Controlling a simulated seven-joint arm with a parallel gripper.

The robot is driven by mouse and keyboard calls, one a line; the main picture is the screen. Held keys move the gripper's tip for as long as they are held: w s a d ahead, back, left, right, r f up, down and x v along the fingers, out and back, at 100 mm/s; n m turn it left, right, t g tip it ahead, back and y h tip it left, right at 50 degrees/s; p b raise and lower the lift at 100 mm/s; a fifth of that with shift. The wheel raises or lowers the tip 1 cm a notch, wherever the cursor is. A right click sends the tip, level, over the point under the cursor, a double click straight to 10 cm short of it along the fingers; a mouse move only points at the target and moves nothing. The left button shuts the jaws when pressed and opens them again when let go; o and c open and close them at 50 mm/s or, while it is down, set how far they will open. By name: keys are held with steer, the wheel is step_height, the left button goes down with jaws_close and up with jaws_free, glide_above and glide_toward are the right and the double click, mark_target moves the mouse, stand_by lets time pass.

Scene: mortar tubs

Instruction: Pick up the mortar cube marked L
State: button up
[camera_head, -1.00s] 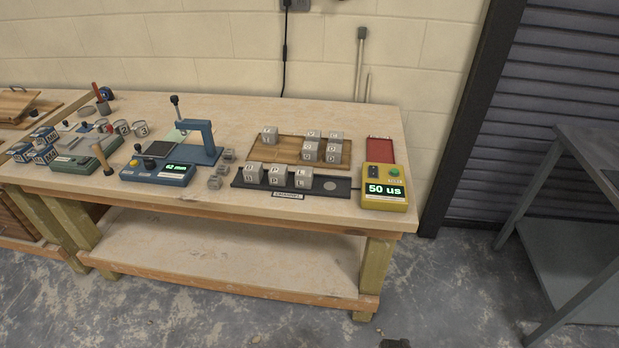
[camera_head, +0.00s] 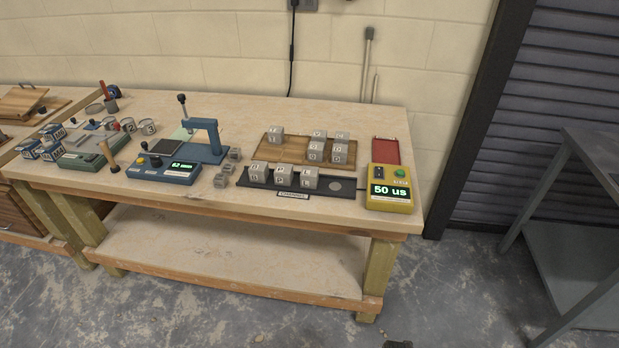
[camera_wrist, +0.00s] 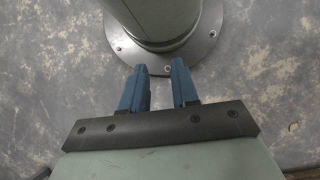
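Three grey mortar cubes stand in a row on a dark tray (camera_head: 349,195) near the front of the bench. The right-hand cube (camera_head: 309,178) seems to be marked L; its letters are small. The middle cube (camera_head: 284,177) looks marked P, and the left cube (camera_head: 258,174) is hard to read. More lettered cubes (camera_head: 316,148) stand on a wooden board (camera_head: 286,153) behind, their marks unclear. My gripper (camera_wrist: 159,68) shows in the wrist view with its two blue fingers apart and nothing between them, above the concrete floor, away from the cubes.
A yellow meter (camera_head: 390,190) reading "50 us" stands right of the tray. Left are small grey cubes (camera_head: 221,181), a blue device (camera_head: 168,172) with a raised arm, and cups (camera_head: 148,126). A grey metal table (camera_head: 590,210) stands at right.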

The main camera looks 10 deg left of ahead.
steer(key=o, duration=1)
steer(key=shift+c, duration=0.2)
step_height(320, 180, up, 60)
steer(key=m+t, duration=0.7)
steer(key=m, duration=1.1)
glide_above(310, 171)
steer(key=shift+f, duration=6.65)
